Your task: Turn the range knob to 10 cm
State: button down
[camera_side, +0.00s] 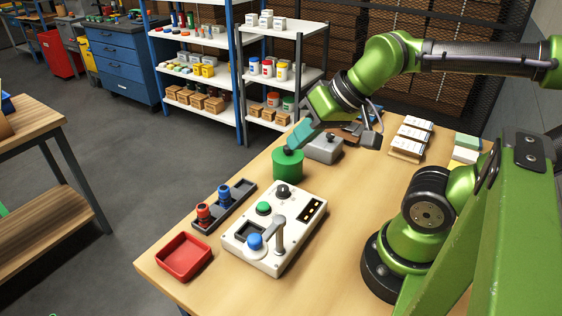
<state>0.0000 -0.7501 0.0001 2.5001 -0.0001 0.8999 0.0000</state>
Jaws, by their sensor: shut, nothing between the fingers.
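A white control box (270,229) stands on the wooden table. A black knob (283,191) sits at its far end. A green button (264,208), a blue ball knob (255,241) and a grey lever (279,232) are also on it. No range markings are readable, so the knob's setting cannot be told. My gripper (291,146) is shut and empty, with teal fingers angled down to the left. Its tips are at the dark top of a green cylinder (287,168), beyond the box; whether they touch it cannot be told.
A red tray (184,257) and a dark rack (225,208) with red and blue pieces lie left of the box. A grey box (324,149) stands behind the green cylinder. White packs (412,136) lie at the back right.

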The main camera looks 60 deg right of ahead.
jog(key=c, duration=1.7)
grip_release()
jog(key=o, duration=0.3)
jog(key=shift+w+f+g, duration=0.15)
jog(key=shift+f+g, duration=0.15)
jog(key=shift+f, duration=0.1)
jog(key=o, duration=0.6)
jog(key=w+m+g, duration=0.1)
jog(key=w+d+f+m, duration=0.1)
jog(key=w+d+m+g, duration=0.1)
jog(key=w, duration=0.1)
jog(key=shift+w+f+g, duration=0.1)
jog(key=shift+f+g, duration=0.2)
jog(key=shift+f, duration=0.05)
jog(key=m+g+h, duration=0.2)
jog(key=m+g, duration=0.2)
jog(key=m, duration=0.8)
send_over(283, 187)
jog(key=shift+m, duration=0.3)
notch_tip(283, 187, down, 17)
jog(key=shift+f, duration=0.1)
jog(key=shift+c, duration=0.2)
jog(key=c, duration=1)
